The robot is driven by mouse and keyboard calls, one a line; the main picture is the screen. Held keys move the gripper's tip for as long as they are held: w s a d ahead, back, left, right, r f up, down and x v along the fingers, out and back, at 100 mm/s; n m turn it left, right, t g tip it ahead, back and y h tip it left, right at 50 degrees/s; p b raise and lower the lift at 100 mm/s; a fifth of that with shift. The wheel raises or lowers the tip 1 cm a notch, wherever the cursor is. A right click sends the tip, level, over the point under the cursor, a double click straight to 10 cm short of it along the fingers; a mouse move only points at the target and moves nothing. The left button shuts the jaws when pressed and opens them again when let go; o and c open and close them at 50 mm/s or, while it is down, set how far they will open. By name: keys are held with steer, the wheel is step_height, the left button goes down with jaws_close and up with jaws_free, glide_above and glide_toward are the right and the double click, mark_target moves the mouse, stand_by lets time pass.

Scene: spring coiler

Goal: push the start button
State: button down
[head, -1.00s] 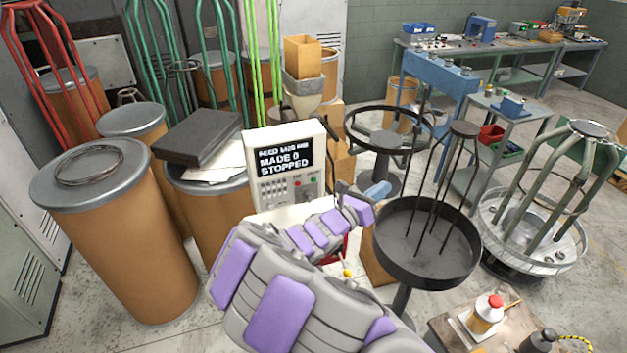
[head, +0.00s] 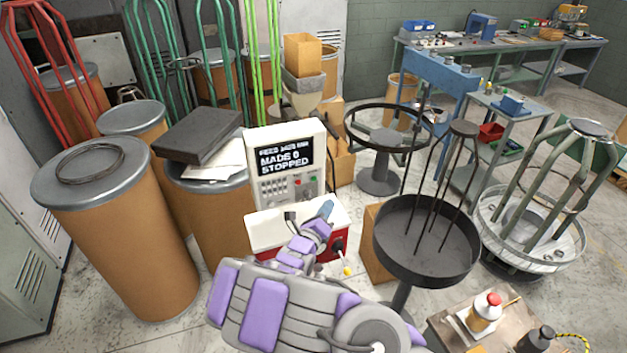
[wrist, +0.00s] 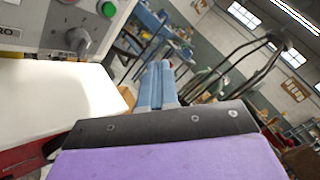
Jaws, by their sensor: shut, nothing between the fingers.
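The coiler's control box (head: 285,160) stands upright with a screen reading "MADE 0 STOPPED". A green button (head: 313,180) and a red button (head: 298,181) sit on its lower right face. In the wrist view the green button (wrist: 107,9) is at the upper left edge, with a grey knob (wrist: 78,39) below it. Labels beside the buttons are not legible. My gripper (head: 326,209), with blue fingers, is below and slightly right of the green button in the head view, apart from it. In the wrist view its fingers (wrist: 160,85) are together and empty.
The machine's white-topped red base (head: 260,235) lies below the box, with a yellow-knobbed lever (head: 347,271) at its right. A black round tray (head: 425,240) with rods stands close on the right. Fibre drums (head: 125,235) stand at left.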

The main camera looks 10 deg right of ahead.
mark_target(314, 179)
steer(key=shift+w+a+b, duration=0.25)
steer(key=shift+w+b, duration=0.1)
steer(key=shift+w, duration=1.1)
steer(key=shift+w+a+b, duration=0.3)
steer(key=shift+w, duration=1.1)
steer(key=shift+w+a+b, duration=0.25)
steer(key=shift+w+b, duration=0.1)
steer(key=shift+w, duration=1.1)
steer(key=shift+w, duration=0.2)
steer(key=shift+w+r, duration=0.1)
steer(key=shift+w, duration=0.05)
